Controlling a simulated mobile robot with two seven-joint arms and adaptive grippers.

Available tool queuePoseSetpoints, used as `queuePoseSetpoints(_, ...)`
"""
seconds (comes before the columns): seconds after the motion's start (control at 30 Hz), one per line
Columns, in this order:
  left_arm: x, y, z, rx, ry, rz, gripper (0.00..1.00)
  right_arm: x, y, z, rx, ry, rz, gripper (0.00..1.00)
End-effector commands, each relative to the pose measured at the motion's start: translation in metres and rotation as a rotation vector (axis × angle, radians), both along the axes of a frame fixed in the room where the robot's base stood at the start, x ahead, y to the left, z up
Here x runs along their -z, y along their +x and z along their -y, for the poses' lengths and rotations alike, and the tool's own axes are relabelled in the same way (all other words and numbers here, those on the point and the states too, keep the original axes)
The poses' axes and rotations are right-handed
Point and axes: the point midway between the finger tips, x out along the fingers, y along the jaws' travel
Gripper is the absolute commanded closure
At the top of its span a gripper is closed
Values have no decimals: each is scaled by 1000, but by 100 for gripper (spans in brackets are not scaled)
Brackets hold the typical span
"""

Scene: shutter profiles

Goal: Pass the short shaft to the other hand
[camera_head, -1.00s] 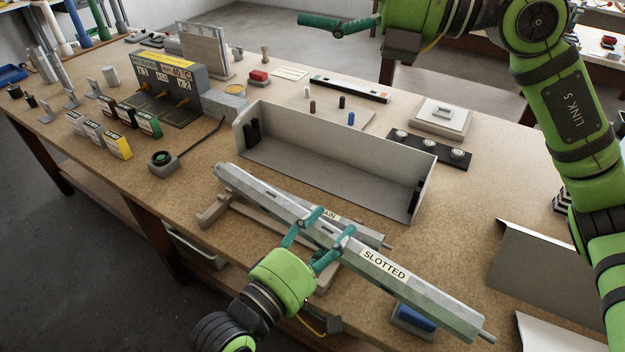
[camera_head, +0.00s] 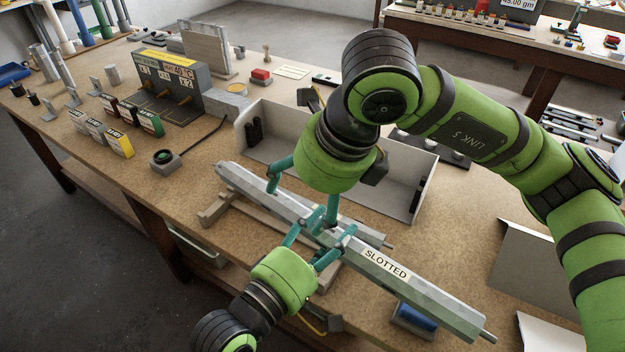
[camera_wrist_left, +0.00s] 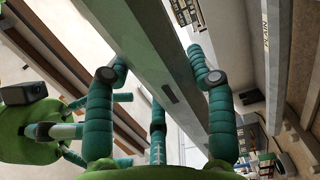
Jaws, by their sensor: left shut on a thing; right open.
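A grey octagonal shaft labelled SLOTTED (camera_head: 420,290) lies slantwise across the front of the bench in the head view. My left gripper (camera_head: 324,236) is shut on it near its middle. The left wrist view shows the shaft (camera_wrist_left: 160,80) between the fingers. A second bar (camera_head: 372,238), labelled PLAIN in the wrist view (camera_wrist_left: 268,50), lies behind it, partly hidden. My right gripper (camera_head: 302,202) is open above the slotted shaft, left of my left gripper, its fingers pointing down. Whether its fingers touch the shaft, I cannot tell.
A grey open-topped box (camera_head: 405,195) stands behind the shafts, partly hidden by my right arm. Wooden supports (camera_head: 215,208) lie under the bars. A blue item (camera_head: 414,318) is near the shaft's right end. Small boxes (camera_head: 118,143) and a control unit (camera_head: 172,88) stand on the left.

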Motion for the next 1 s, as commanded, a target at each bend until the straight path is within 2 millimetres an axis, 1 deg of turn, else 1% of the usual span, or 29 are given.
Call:
queuePoseSetpoints(0.03,-2,0,0,-1,-3,3,93,11,2,-4,0,0,-7,16)
queuePoseSetpoints(0.2,-2,0,0,-1,-3,3,93,41,11,-13,1,1,-6,16)
queuePoseSetpoints(0.4,-2,0,0,0,-3,3,93,68,18,-22,2,3,-5,16)
queuePoseSetpoints(0.6,-2,0,0,0,-3,3,93,80,22,-26,1,3,-2,16)
queuePoseSetpoints(0.87,-2,0,0,0,-3,3,93,81,22,-26,1,4,-1,16)
queuePoseSetpoints(0.9,-2,0,0,-1,-3,3,93,81,22,-26,1,4,-1,20)
queuePoseSetpoints(0.97,-2,0,0,-1,-3,3,93,81,22,-26,1,4,-1,44)
queuePoseSetpoints(1.0,-2,0,0,-1,-3,4,93,81,22,-26,1,4,-1,60)
